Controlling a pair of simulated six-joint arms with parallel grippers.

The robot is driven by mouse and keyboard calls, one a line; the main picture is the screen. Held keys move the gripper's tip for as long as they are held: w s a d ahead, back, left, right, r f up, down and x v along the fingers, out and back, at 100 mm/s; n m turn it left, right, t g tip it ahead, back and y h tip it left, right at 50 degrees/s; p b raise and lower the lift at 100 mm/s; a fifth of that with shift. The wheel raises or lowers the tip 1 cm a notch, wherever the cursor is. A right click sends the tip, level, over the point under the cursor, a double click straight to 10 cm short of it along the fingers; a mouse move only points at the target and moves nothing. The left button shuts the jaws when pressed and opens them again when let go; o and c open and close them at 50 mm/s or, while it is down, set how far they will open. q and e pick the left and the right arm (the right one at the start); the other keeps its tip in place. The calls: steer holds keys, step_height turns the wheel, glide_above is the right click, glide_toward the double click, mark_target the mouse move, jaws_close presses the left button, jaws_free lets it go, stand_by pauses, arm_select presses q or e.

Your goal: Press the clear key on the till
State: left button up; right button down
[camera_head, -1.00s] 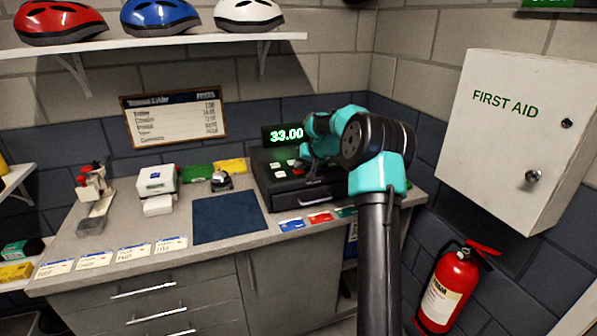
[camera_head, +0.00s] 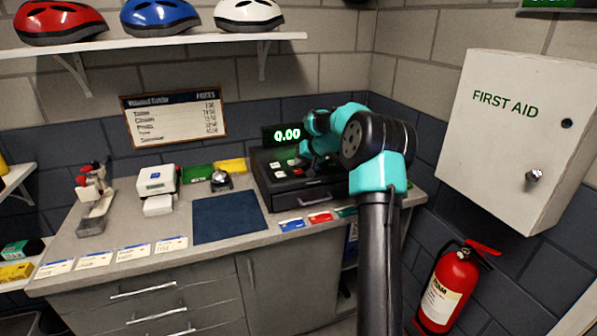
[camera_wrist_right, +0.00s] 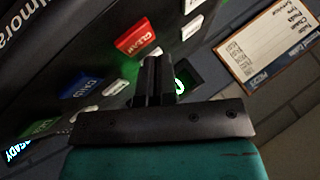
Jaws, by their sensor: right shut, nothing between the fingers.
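The black till (camera_head: 262,187) stands at the right end of the counter. Its display (camera_head: 287,135) reads 0.00 in green digits. In the right wrist view the red clear key (camera_wrist_right: 137,36) lies on the till's key panel, beside a blue key (camera_wrist_right: 82,82) and a green key (camera_wrist_right: 42,127). My right gripper (camera_wrist_right: 158,62) is shut and empty, its fingertips close to the clear key. I cannot tell whether they touch it. In the head view my right gripper (camera_head: 300,165) is over the till's keys, partly hidden by its own arm. My left gripper is not in view.
A blue mat (camera_head: 229,217), a white card machine (camera_head: 157,182) and a small bell (camera_head: 221,181) are on the counter left of the till. Coloured cards (camera_head: 292,225) lie along the front edge. A first aid cabinet (camera_head: 500,140) and fire extinguisher (camera_head: 451,287) are at the right.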

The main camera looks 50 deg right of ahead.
mark_target(300, 170)
steer(key=shift+r, duration=3)
